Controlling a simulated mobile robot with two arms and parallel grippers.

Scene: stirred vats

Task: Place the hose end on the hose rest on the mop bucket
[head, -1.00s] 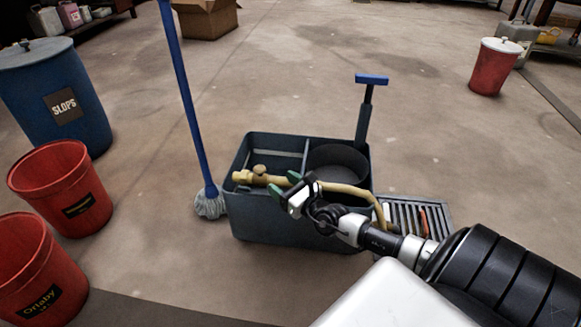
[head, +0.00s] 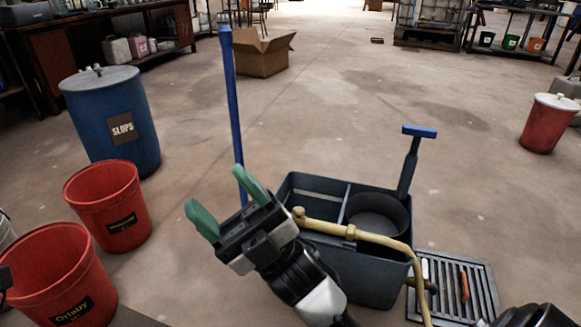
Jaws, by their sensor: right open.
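The mop bucket (head: 365,275) is a dark grey-blue tub with a divider and a round wringer. A tan hose (head: 395,243) runs across its top, with its brass-coloured hose end (head: 300,215) near the left rim. The hose bends down past the bucket's right front corner. My right gripper (head: 225,203) has green fingertips spread apart and empty, left of the hose end and clear of it. Its wrist hides the bucket's front left part. I cannot make out the hose rest under the hose. My left gripper is not in view.
A blue-handled mop (head: 232,100) stands behind my right gripper. Red buckets (head: 110,205) and a blue slops drum (head: 115,120) stand at left. A floor grate (head: 480,290) lies right of the bucket. The floor behind is mostly clear, with a cardboard box (head: 262,55) farther back.

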